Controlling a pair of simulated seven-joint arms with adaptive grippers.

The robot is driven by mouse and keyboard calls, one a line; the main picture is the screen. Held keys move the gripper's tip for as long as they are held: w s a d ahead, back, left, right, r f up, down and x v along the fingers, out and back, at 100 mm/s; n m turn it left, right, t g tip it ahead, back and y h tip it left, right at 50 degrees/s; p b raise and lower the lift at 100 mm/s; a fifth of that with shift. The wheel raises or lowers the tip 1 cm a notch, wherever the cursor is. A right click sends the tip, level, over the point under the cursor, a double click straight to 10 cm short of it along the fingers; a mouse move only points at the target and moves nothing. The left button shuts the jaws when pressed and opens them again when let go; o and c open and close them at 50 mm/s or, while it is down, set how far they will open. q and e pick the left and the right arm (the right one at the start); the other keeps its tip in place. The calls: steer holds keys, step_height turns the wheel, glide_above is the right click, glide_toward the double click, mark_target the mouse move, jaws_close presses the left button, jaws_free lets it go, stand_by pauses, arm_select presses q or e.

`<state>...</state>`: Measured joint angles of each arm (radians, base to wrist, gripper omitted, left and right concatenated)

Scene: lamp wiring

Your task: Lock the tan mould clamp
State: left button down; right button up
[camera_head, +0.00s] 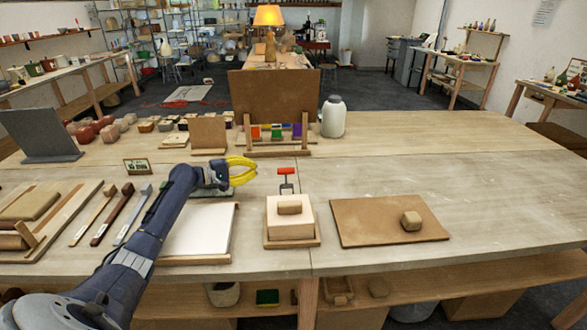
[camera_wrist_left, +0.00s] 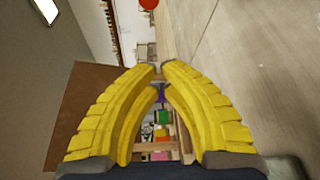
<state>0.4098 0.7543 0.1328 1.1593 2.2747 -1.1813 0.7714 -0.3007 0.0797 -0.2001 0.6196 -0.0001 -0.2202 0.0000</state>
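A pale tan mould block (camera_head: 291,222) with a tan lump (camera_head: 289,207) on top sits on a small wooden board at the table's front middle. A toggle clamp with a red handle (camera_head: 286,171) stands at its back edge, its handle raised above the block. My left gripper (camera_head: 255,168), with yellow fingers, is to the left of the red handle and apart from it. Its fingertips nearly meet in the left wrist view (camera_wrist_left: 162,68), with nothing held between them. A red round part (camera_wrist_left: 149,3) at that view's top edge may be the handle. My right gripper is not visible.
A brown board (camera_head: 365,228) with a tan lump (camera_head: 411,220) lies to the right. A white slab (camera_head: 200,232) and several tools lie left. A wooden rack of coloured blocks (camera_head: 277,133) and a white jar (camera_head: 334,117) stand behind.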

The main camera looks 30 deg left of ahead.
arm_select(q)
steer(key=w+d, duration=0.5)
steer(key=d, duration=0.4)
steer(key=shift+w+d+r, duration=0.15)
steer(key=shift+w, duration=0.05)
stand_by(0.6)
